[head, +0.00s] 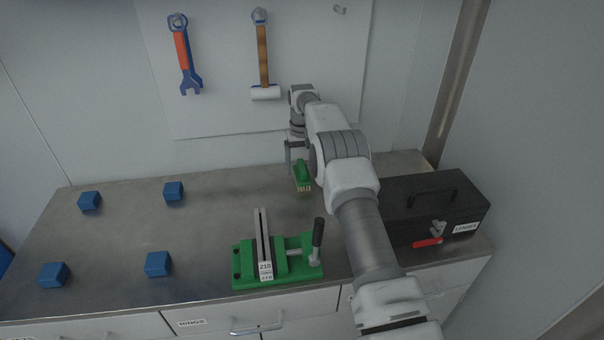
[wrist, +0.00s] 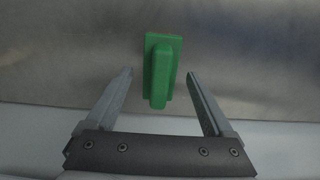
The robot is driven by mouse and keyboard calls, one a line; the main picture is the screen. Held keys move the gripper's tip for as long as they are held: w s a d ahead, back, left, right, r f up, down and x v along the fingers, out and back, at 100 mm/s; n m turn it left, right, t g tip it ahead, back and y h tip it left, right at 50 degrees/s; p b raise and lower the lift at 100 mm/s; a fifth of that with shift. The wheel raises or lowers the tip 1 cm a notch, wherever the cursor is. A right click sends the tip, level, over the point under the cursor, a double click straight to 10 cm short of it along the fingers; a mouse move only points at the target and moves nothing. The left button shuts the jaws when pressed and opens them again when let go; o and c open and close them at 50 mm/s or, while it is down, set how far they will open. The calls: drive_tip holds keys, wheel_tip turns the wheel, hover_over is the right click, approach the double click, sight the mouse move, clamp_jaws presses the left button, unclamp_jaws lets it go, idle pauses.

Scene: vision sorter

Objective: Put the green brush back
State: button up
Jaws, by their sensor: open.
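The green brush (head: 303,175) is at the back of the metal workbench, near the wall, with its pale bristles facing down. My gripper (head: 293,158) is just above and beside it in the head view, partly hidden by my own arm. In the wrist view the green brush (wrist: 160,72) lies ahead of the fingertips of my open gripper (wrist: 158,72), roughly centred between them. The fingers do not visibly touch it. A white pegboard (head: 215,110) on the wall holds a wrench (head: 184,55) and a hammer (head: 263,60), and has an empty hook (head: 340,9) at top right.
A green vise (head: 245,275) with a black-handled lever stands at the bench front. Several blue blocks (head: 173,191) sit on the left. A black toolbox (head: 410,225) with a red-handled latch is on the right.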

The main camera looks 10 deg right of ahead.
sight(302, 165)
wheel_tip(302, 165, up, 9)
drive_tip(key=shift+f+p, duration=0.1)
drive_tip(key=shift+p, duration=0.35)
drive_tip(key=s+r+t, duration=0.1)
drive_tip(key=s+r, duration=0.8)
drive_tip(key=r, duration=0.2)
drive_tip(key=s+r+t, duration=0.2)
drive_tip(key=s+r, duration=0.6)
drive_tip(key=r, duration=0.4)
drive_tip(key=s+r+t, duration=0.1)
drive_tip(key=s, duration=1.4)
drive_tip(key=s+f, duration=0.3)
drive_tip(key=s, duration=0.4)
drive_tip(key=s+f+t, duration=0.1)
drive_tip(key=s+f, duration=0.3)
drive_tip(key=s, duration=0.3)
drive_tip(key=shift+s+t, duration=0.15)
drive_tip(key=shift+t, duration=0.15)
